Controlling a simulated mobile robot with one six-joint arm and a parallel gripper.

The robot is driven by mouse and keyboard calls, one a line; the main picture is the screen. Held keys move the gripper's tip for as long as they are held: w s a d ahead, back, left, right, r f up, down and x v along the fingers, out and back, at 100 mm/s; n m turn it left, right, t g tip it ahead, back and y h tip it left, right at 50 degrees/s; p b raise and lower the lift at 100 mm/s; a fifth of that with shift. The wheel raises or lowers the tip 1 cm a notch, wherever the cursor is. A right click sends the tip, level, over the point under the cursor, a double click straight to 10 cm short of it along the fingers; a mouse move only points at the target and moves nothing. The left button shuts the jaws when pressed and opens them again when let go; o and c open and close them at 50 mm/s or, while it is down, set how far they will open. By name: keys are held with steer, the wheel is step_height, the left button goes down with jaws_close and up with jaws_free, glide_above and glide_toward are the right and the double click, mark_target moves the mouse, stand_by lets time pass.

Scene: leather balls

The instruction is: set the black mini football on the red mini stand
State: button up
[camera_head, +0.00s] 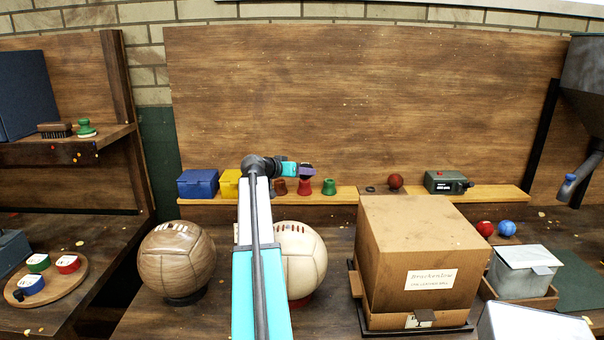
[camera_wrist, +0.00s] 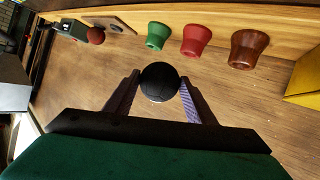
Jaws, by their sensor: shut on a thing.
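My gripper (camera_wrist: 160,98) is shut on the black mini football (camera_wrist: 159,81), which sits between the two fingertips in the wrist view. The red mini stand (camera_wrist: 196,40) is a small flared cup shape with nothing on it, on the wooden shelf just beyond the ball. In the head view my gripper (camera_head: 306,169) is above and in front of the red mini stand (camera_head: 304,187), near the shelf. The ball and stand are apart in the wrist view. The ball cannot be made out clearly in the head view.
A green stand (camera_head: 329,187) and a brown stand (camera_head: 281,187) flank the red one. A yellow box (camera_head: 230,184) and blue box (camera_head: 198,184) are left. A dark red ball (camera_head: 395,181) lies right. A large carton (camera_head: 420,215) and two big balls stand in front.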

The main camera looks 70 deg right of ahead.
steer(key=w+d, duration=0.1)
steer(key=d, duration=0.1)
steer(key=w+d+p, duration=0.1)
steer(key=d, duration=0.2)
steer(key=w+d+p, duration=0.1)
steer(key=d, duration=0.1)
steer(key=shift+d+f, duration=0.4)
steer(key=shift+s, duration=0.1)
steer(key=shift+f+p, duration=0.75)
steer(key=shift+f, duration=1)
steer(key=shift+f, duration=0.15)
steer(key=o, duration=1.1)
steer(key=b+v, duration=0.3)
steer(key=v, duration=0.9)
steer(key=shift+a, duration=0.1)
